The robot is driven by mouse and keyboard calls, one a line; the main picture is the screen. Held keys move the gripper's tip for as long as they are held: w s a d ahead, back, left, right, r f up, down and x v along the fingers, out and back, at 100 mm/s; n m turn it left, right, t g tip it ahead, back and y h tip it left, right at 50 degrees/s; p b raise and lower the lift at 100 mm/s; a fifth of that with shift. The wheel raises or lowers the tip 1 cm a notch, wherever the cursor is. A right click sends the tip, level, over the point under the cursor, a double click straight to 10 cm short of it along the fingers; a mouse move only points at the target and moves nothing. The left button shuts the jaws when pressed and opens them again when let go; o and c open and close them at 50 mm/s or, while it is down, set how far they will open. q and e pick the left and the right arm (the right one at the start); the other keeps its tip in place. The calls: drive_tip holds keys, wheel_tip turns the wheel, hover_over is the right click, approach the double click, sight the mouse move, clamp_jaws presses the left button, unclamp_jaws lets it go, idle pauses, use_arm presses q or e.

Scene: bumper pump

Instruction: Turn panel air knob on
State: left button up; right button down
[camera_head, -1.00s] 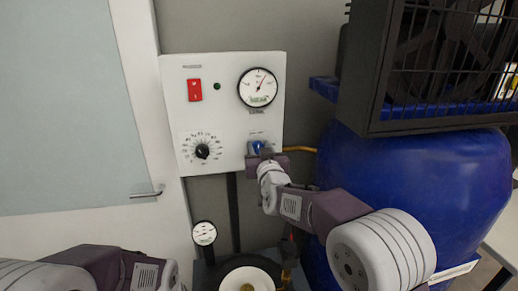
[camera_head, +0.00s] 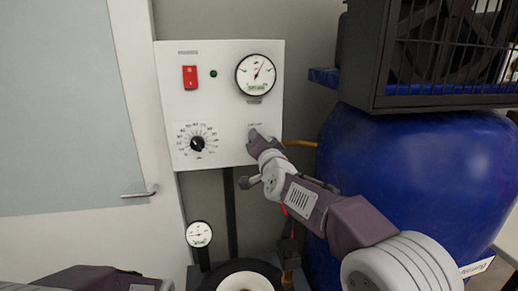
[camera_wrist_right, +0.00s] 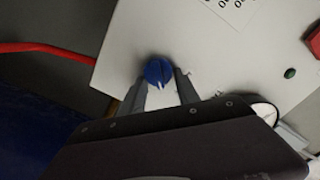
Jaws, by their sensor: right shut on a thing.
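The white control panel (camera_head: 225,105) is mounted on the wall and fills the middle of the head view. The blue air knob (camera_wrist_right: 158,71) sits at the panel's lower right corner, with a white pointer mark on its face. In the head view my right gripper hides the knob. My right gripper (camera_head: 256,138) is at that corner and shut on the knob. In the right wrist view its fingers (camera_wrist_right: 161,79) lie on either side of the knob. Part of my left arm shows at the bottom left of the head view, but its fingers are out of view.
The panel also carries a red switch (camera_head: 190,77), a green lamp (camera_head: 213,74), a round gauge (camera_head: 256,73) and a black dial (camera_head: 197,144). A smaller gauge (camera_head: 199,234) stands below. A large blue drum (camera_head: 420,185) is close to my right arm. A door (camera_head: 65,100) is left.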

drive_tip(key=shift+d+f+m+b, duration=0.1)
drive_tip(key=shift+f+m+b, duration=0.15)
drive_tip(key=shift+m+b, duration=1.3)
drive_tip(key=shift+f+m+b, duration=0.2)
drive_tip(key=shift+m+b, duration=0.25)
drive_tip(key=shift+m, duration=2.5)
drive_tip(key=c, duration=0.9)
unclamp_jaws()
